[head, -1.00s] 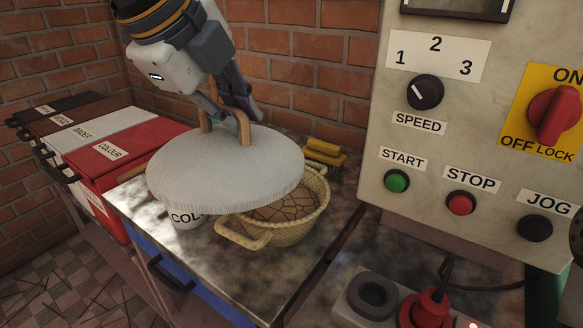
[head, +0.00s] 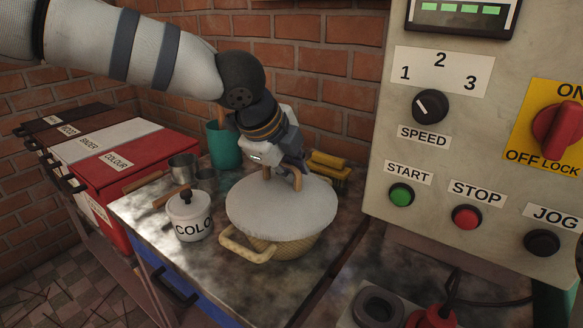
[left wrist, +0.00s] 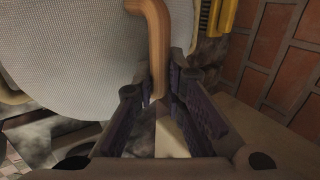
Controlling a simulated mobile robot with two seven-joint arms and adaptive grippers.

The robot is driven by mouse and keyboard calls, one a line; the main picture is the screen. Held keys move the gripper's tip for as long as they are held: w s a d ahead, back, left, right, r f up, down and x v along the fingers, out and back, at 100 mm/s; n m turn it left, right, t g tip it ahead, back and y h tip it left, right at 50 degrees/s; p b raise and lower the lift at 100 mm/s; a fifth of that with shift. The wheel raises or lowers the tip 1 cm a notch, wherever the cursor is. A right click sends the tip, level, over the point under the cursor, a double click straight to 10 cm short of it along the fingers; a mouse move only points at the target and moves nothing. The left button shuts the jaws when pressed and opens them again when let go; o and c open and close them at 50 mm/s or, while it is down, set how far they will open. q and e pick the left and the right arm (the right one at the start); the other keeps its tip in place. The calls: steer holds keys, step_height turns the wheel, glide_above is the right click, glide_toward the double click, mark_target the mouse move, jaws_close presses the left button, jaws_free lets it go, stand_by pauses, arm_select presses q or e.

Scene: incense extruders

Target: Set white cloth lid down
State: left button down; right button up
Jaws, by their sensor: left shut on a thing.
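The white cloth lid (head: 280,212) is a round pale disc with a wooden handle (head: 267,172) on top. In the head view it lies over the mouth of a wicker basket (head: 268,250) on the metal table, covering its inside. I cannot tell whether it rests fully on the rim. My left gripper (head: 292,178) is at the handle, shut on it. In the left wrist view the brown handle (left wrist: 158,45) runs between the fingers (left wrist: 162,95), with the woven lid (left wrist: 70,60) behind. My right gripper is not in view.
A white labelled pot (head: 188,218), metal cups (head: 184,168) and a green cup (head: 224,146) stand left of the basket. A yellow brush (head: 330,168) lies behind it. A control panel (head: 470,150) stands at the right. The table front left (head: 190,262) is clear.

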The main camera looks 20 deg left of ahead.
arm_select(q)
steer(key=c, duration=1.6)
jaws_free()
steer(key=shift+c, duration=0.2)
steer(key=v, duration=1.2)
